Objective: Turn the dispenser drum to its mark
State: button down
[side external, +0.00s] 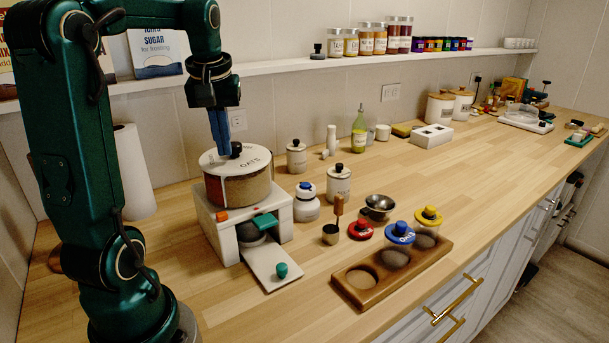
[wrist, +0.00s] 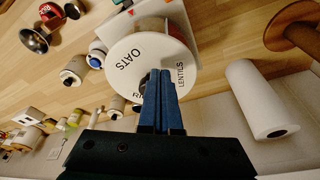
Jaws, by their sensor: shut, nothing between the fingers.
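The dispenser drum (side external: 240,187) is a clear-sided cylinder with brown contents and a white lid, sitting on a white stand (side external: 226,232). The lid reads OATS in the side view; in the wrist view the lid (wrist: 150,52) shows OATS, LENTILS and a partly hidden word starting with R. A black knob (side external: 236,149) stands on the lid. My gripper (side external: 223,142) is shut and empty, pointing down at the lid beside the knob. In the wrist view the blue fingers (wrist: 160,73) overlap the lid and partly hide the knob. Whether they touch it, I cannot tell.
An orange block (side external: 222,216) and a green lever (side external: 265,221) are on the stand, with a white chute plate (side external: 272,268) in front. A paper towel roll (side external: 134,172) stands left. White canisters (side external: 297,157) stand right, and a wooden tray (side external: 392,272) lies in front.

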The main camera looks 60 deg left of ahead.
jog(key=shift+w+a, duration=0.15)
dwell(0.3)
jog(key=shift+w+d, duration=0.45)
jog(key=shift+w, duration=0.1)
jog(key=shift+w+d, duration=0.1)
jog(key=shift+w, duration=0.3)
dwell(0.3)
jog(key=shift+d, duration=0.1)
jog(key=shift+s+d+r, duration=0.1)
jog(key=shift+d, duration=0.2)
jog(key=v, duration=0.3)
jog(key=a+v, duration=0.1)
jog(key=v, duration=0.1)
jog(key=shift+w+r, duration=0.15)
jog(key=shift+w, duration=0.2)
jog(key=shift+r, duration=0.3)
jog(key=shift+s, duration=0.1)
